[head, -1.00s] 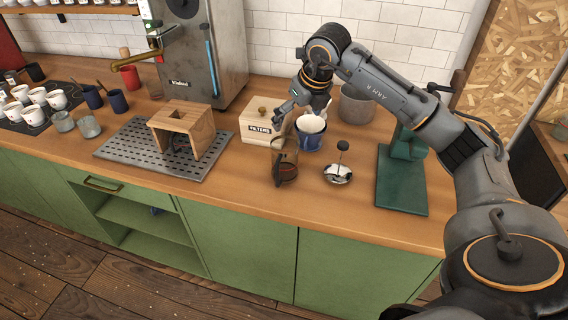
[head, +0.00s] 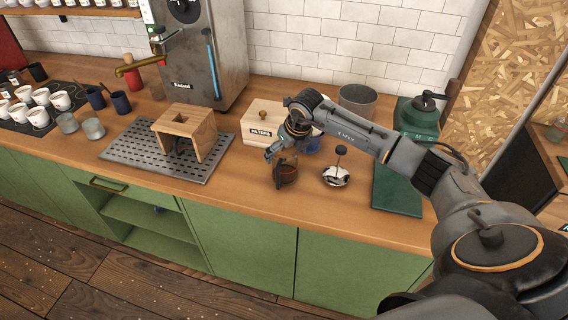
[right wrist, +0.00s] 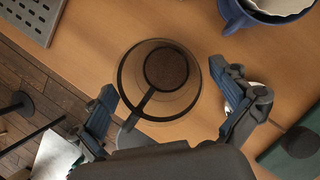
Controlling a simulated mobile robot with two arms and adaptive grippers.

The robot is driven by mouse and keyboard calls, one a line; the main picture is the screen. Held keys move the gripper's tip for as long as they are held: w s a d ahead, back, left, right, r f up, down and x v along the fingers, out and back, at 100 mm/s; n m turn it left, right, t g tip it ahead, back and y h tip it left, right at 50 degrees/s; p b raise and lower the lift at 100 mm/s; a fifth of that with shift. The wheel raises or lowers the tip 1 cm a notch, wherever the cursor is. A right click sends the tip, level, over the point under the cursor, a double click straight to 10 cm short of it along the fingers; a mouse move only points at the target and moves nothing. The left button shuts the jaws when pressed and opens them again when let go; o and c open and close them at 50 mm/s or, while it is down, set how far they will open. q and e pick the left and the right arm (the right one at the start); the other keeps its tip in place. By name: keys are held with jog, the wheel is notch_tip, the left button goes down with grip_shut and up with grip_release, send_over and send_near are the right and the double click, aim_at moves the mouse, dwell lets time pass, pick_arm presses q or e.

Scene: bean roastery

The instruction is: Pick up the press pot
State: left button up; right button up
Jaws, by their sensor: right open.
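The press pot (head: 288,174) is a clear glass beaker with a dark handle, upright near the counter's front edge. In the right wrist view I look down into the pot (right wrist: 187,104), with dark brown contents at its bottom. My right gripper (head: 272,153) is just above it, partly hiding its top. In the right wrist view the fingers of the open gripper (right wrist: 172,88) are spread on either side of the pot, with nothing held. The plunger lid (head: 336,177) stands separately to the right of the pot. My left gripper is not in view.
The wooden filters box (head: 262,122) and a blue dripper (head: 313,145) stand close behind. A green scale-like stand (head: 397,190) is to the right. A wooden stand (head: 184,130) sits on the metal drip tray (head: 140,158) to the left. The counter (head: 230,190) is clear between tray and pot.

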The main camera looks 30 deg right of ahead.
jog(key=c, duration=1.8)
jog(key=shift+c, duration=0.2)
